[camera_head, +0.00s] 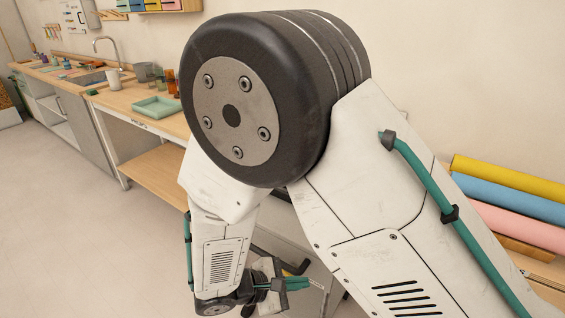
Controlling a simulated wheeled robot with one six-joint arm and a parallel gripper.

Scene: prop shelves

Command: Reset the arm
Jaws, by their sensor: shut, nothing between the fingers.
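My arm fills the middle of the head view, bent at a large black joint with the forearm hanging down. My gripper (292,284) is small and low in the picture, to the right of the wrist at the forearm's lower end. It is shut and holds nothing.
A long wooden bench runs along the wall at left, with a green tray (158,107), brown bottles (171,82) and a sink tap (106,44). Yellow, blue and pink rolls (510,192) lie at right. The floor (60,200) at left is clear.

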